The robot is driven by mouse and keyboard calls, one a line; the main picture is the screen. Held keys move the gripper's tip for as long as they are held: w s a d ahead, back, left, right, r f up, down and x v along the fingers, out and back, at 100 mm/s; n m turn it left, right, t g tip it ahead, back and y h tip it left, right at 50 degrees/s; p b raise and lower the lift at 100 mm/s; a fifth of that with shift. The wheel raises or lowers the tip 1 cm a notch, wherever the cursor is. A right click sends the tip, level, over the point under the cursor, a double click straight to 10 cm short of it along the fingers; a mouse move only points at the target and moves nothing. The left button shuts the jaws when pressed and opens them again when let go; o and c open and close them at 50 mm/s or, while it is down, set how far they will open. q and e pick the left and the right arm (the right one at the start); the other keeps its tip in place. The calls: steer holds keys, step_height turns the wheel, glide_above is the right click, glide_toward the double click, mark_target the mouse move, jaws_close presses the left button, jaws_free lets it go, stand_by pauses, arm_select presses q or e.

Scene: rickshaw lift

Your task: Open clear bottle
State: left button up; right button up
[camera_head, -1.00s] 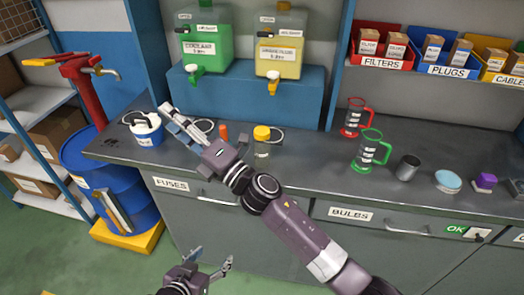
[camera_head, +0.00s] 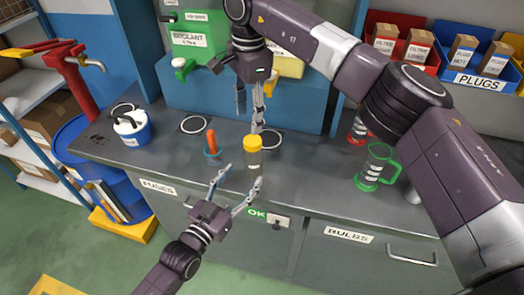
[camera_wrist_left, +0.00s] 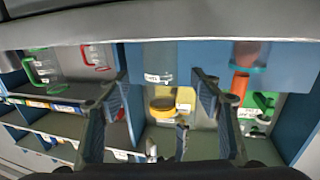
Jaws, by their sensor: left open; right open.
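The clear bottle (camera_head: 253,163) stands upright on the grey counter with its yellow lid (camera_head: 252,143) on. My left gripper (camera_head: 242,176) is open in front of the bottle, one finger to its left and one near its lower right. In the left wrist view, which is upside down, the bottle (camera_wrist_left: 160,58) and lid (camera_wrist_left: 162,104) show between the open left fingers (camera_wrist_left: 158,88). My right gripper (camera_head: 249,106) comes down from above, open, with a fingertip just above and behind the lid. I cannot tell whether any finger touches the bottle.
An orange-handled tool in a blue holder (camera_head: 211,151) stands close left of the bottle. A white and blue container (camera_head: 132,127) is further left. A green jug (camera_head: 376,167) and a red jug (camera_head: 357,131) stand to the right. The coolant tank (camera_head: 195,45) is behind on a blue stand.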

mark_target(249, 166)
arm_select(q)
steer(key=shift+w+d+r, duration=0.1)
steer(key=shift+w+r, duration=0.15)
steer(key=shift+w, duration=0.1)
steer(key=x, duration=0.7)
jaws_close()
